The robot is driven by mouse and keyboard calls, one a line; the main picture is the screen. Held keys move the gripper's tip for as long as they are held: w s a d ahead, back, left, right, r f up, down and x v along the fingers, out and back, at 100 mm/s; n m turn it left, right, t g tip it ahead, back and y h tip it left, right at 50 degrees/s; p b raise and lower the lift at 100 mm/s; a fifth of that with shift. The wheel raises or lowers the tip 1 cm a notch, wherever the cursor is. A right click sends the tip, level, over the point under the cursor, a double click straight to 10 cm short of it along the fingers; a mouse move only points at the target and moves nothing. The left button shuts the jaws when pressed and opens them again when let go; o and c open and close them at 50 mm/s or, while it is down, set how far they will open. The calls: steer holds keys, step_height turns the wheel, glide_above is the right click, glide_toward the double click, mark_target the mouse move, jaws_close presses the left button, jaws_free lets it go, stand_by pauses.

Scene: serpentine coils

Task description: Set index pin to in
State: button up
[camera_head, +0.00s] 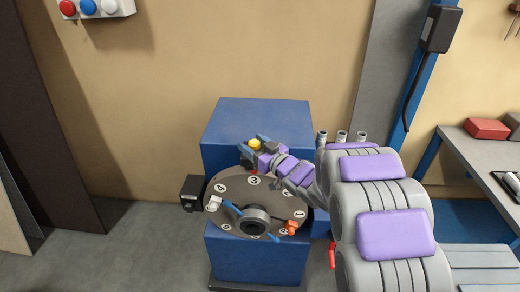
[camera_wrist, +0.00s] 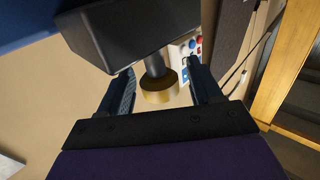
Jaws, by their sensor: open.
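The index pin appears to be the yellow, brass-coloured knob (camera_wrist: 158,90) on a dark shaft coming out of a black block (camera_wrist: 125,30) in the wrist view. The knob also shows in the head view (camera_head: 254,144), at the top edge of the round numbered plate (camera_head: 230,190). My gripper (camera_head: 255,150) is open there, with one finger on each side of the knob. In the wrist view, gaps show between the knob and both fingers. How far the pin sits in its housing cannot be told.
The plate is on a blue machine block (camera_head: 258,120) and carries a central hub (camera_head: 254,220), a blue handle, a white piece and an orange piece (camera_head: 291,228). A black box (camera_head: 192,193) sits at its left. A workbench (camera_head: 485,165) stands at the right.

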steer(key=p+v, duration=0.1)
steer(key=v, duration=1.6)
steer(key=shift+p, duration=0.35)
steer(key=shift+d, duration=0.15)
steer(key=w+d+f+m+g+h, duration=0.1)
steer(key=d+f+m+h, duration=0.15)
steer(key=d+h, duration=0.7)
steer(key=s+d+m+g+h, duration=0.3)
steer(key=s+d+h, duration=0.25)
steer(key=s, duration=0.25)
steer(key=s+a+m+g+y, duration=0.1)
steer(key=s+a+g, duration=0.1)
steer(key=s, duration=0.8)
steer(key=s+a+r+m+g+y, duration=0.1)
steer(key=s+a+g, duration=0.2)
steer(key=s, duration=0.7)
steer(key=s+a+m+g, duration=0.1)
steer(key=s+a+g, duration=0.1)
steer(key=s+g, duration=0.4)
steer(key=s, duration=0.4)
steer(key=shift+s+a+r+y, duration=0.25)
steer(key=shift+a+r+y, duration=0.1)
steer(key=shift+r+y, duration=0.05)
